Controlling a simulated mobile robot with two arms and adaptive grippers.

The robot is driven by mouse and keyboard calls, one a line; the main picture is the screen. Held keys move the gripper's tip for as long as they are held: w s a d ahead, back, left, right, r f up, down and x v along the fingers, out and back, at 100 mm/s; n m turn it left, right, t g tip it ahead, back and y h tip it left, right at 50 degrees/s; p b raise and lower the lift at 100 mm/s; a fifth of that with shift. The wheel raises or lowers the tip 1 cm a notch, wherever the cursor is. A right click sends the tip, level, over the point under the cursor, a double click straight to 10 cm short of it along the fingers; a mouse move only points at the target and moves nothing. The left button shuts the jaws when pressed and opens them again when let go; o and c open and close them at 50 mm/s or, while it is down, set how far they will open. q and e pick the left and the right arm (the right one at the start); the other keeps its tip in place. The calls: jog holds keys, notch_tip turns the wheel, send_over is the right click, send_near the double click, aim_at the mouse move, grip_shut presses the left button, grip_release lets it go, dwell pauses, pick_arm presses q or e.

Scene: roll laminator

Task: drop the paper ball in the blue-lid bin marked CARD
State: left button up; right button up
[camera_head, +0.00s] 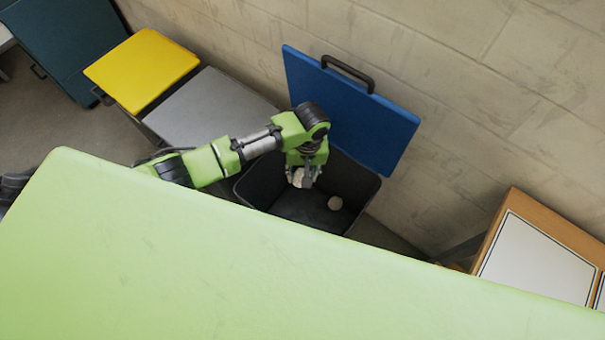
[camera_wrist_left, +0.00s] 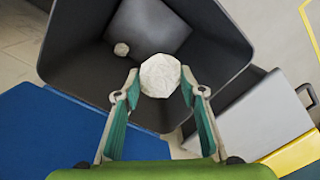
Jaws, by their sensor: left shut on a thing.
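The blue-lid bin (camera_head: 358,161) stands open against the wall, its blue lid (camera_head: 350,110) raised and leaning back. No CARD marking is readable from here. My left gripper (camera_head: 304,180) is over the bin's mouth, pointing down, shut on a white crumpled paper ball (camera_head: 298,177). In the left wrist view the paper ball (camera_wrist_left: 160,76) sits between the fingertips, with the dark bin interior behind it. My right gripper is not in view.
A bin with a grey lid (camera_head: 208,108) and one with a yellow lid (camera_head: 143,68) stand to the left, both closed. A dark teal cabinet (camera_head: 65,45) is at upper left. A wooden-framed white panel (camera_head: 535,260) stands at right. The concrete wall (camera_head: 460,90) is close behind.

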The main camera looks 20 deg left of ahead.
pick_arm(q)
jog(key=shift+f, duration=0.3)
jog(key=o, duration=0.9)
jog(key=shift+o, duration=0.2)
jog(key=shift+r, duration=0.1)
notch_tip(320, 180, up, 12)
jog(key=shift+w+d, duration=0.15)
jog(key=shift+d, duration=0.25)
